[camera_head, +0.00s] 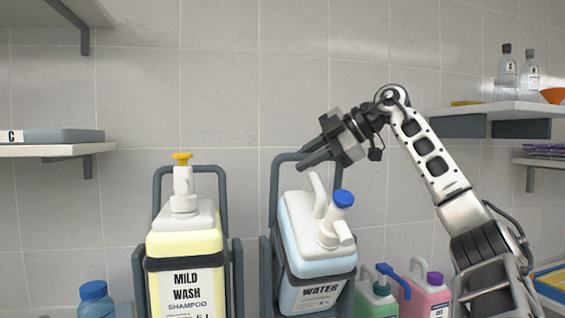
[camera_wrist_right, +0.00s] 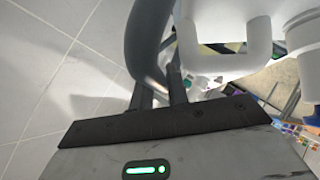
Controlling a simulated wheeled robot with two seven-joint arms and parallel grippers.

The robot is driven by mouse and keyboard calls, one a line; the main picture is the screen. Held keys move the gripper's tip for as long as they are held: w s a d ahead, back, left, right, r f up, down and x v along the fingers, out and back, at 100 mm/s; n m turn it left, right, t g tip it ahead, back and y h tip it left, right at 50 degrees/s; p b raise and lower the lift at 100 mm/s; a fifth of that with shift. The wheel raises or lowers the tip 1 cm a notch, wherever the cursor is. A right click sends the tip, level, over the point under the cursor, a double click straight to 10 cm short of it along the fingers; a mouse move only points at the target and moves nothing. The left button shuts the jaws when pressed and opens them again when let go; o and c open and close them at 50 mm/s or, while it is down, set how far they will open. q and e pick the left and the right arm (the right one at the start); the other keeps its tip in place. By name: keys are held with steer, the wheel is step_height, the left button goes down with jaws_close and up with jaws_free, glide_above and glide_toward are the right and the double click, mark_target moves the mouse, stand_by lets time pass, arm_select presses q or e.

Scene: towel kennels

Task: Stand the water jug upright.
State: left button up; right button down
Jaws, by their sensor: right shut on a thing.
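The water jug (camera_head: 317,238) is a pale blue container with a white top, a white spout fitting and a blue cap (camera_head: 343,198). It sits tilted in a dark grey tube frame (camera_head: 274,195), its label slanted. My right gripper (camera_head: 302,160) is at the frame's top bar, above and behind the jug's white handle (camera_head: 316,190). In the right wrist view its fingers (camera_wrist_right: 162,92) close around the grey tube (camera_wrist_right: 146,40), with the white handle (camera_wrist_right: 228,58) beside them. My left gripper is not in view.
A yellow shampoo jug (camera_head: 185,243) stands upright in a similar frame at left. A green bottle (camera_head: 376,295) and a pink bottle (camera_head: 425,295) stand at right. A blue-capped bottle (camera_head: 96,299) is at lower left. Wall shelves (camera_head: 60,149) flank both sides; the wall above the jugs is clear.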

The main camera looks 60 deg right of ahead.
steer(key=shift+w+d+f, duration=0.1)
steer(key=shift+w+d, duration=0.95)
steer(key=shift+w, duration=0.15)
steer(key=c, duration=1.6)
jaws_free()
steer(key=shift+c, duration=0.2)
steer(key=shift+s, duration=0.15)
steer(key=v, duration=1.5)
steer(key=shift+s+r, duration=0.2)
steer(key=shift+s, duration=0.1)
steer(key=shift+d, duration=0.1)
